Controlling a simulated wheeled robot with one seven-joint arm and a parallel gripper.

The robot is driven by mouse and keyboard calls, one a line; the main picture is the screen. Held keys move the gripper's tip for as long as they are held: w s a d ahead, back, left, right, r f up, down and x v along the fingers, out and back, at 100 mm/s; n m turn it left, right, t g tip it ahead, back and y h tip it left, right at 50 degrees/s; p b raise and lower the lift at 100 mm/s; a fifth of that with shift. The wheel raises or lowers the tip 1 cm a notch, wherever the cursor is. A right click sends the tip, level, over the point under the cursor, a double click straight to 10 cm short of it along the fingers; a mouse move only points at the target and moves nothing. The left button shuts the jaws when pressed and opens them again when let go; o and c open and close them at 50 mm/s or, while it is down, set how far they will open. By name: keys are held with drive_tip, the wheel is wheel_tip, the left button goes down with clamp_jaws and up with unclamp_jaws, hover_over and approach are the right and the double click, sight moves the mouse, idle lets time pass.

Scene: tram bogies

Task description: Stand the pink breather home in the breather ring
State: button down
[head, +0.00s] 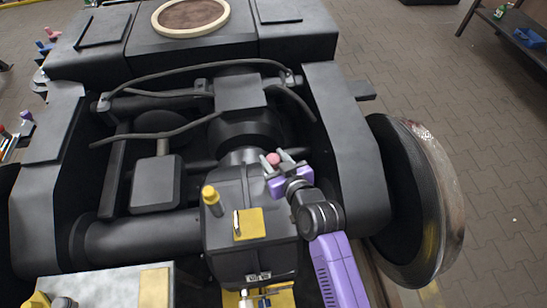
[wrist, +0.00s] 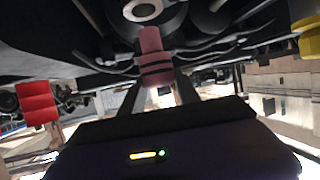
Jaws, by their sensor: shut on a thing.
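The pink breather (head: 273,159) is between the fingers of my gripper (head: 278,161), above the far right part of the dark gear case (head: 225,255). In the wrist view, the pink breather (wrist: 152,50) appears as a pink cylinder with dark bands, held by its lower part between the fingers (wrist: 158,90). A pale round ring with a dark centre (wrist: 145,9) shows just beyond its top end. I cannot tell whether this is the breather ring. In the head view, my gripper and arm hide part of the case, and I cannot make out the breather ring.
A yellow capped fitting (head: 211,196) and a yellow plate (head: 249,224) stand on the case. Dark hoses (head: 160,135) and frame beams (head: 345,150) surround it. A large wheel (head: 415,195) stands right. The wrist view shows a red object (wrist: 37,102) left and a yellow one (wrist: 309,38) right.

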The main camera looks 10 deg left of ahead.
drive_tip(key=shift+f+b, duration=2.35)
drive_tip(key=shift+f, duration=0.5)
drive_tip(key=c, duration=0.8)
unclamp_jaws()
drive_tip(key=p+v, duration=0.1)
drive_tip(key=v, duration=0.7)
drive_tip(key=shift+w+a, duration=0.1)
